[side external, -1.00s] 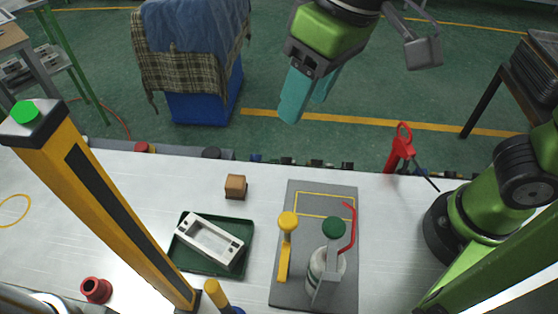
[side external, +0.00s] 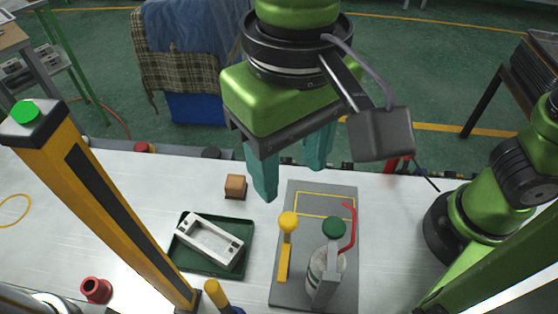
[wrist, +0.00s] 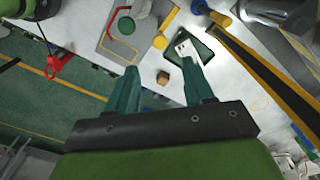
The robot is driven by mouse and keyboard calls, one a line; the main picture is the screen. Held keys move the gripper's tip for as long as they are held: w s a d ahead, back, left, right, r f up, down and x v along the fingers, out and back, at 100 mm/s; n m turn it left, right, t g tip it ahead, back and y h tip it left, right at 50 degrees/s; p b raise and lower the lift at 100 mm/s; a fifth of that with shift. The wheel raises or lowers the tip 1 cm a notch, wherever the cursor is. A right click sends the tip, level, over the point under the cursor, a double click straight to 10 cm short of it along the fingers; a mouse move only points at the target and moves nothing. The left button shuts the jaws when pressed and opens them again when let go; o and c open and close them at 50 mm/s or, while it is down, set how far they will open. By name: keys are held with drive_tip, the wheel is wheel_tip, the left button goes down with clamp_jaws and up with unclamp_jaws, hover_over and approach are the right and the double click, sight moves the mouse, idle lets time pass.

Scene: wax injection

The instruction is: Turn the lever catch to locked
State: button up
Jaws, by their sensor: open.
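On a grey plate (side external: 287,297) stands a yellow lever with a round knob (side external: 288,222); its yellow arm runs down along the plate toward the front. In the wrist view the yellow knob (wrist: 160,42) shows beyond my fingers. Next to it on the plate stands a grey-white cylinder (side external: 318,265) with a green round cap (side external: 334,227). I cannot tell which of these is the lever catch, or its locked position. My gripper (side external: 292,178) has two teal fingers, spread apart and empty, above and behind the plate's back edge. It also shows in the wrist view (wrist: 164,83).
A dark green tray (side external: 196,264) holds a white frame-like part (side external: 210,239). A small brown block (side external: 235,187) sits behind it. A yellow post (side external: 100,190) rises at left. A red tube (side external: 350,225) bends beside the green cap.

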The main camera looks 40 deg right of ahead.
sight(288, 219)
wheel_tip(288, 219, down, 9)
drive_tip(key=shift+f, duration=0.15)
clamp_jaws()
idle(0.5)
